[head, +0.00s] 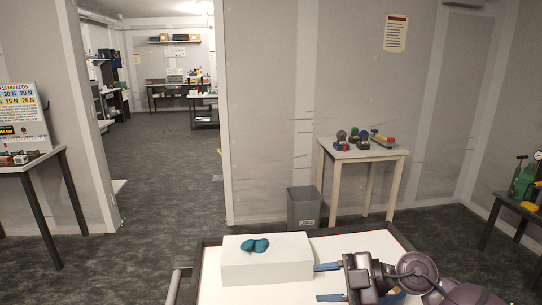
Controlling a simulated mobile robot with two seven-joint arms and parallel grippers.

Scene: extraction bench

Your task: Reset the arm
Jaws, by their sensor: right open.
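My right gripper (328,282) is at the bottom of the head view, over the white bench top, with its arm coming in from the lower right. Its two blue fingers point left and are apart, with nothing seen between them. The upper finger is near the right end of a white block (270,267); I cannot tell if they touch. A teal two-lobed object (254,245) lies on top of the block, apart from the gripper. My left gripper does not show.
The bench (209,285) has a dark raised rim. Behind it stand a grey bin (304,208) and a small table (363,154) with several coloured items. A side table (30,164) with a sign is at left. Another table with green equipment (524,181) is at right. Open floor lies left.

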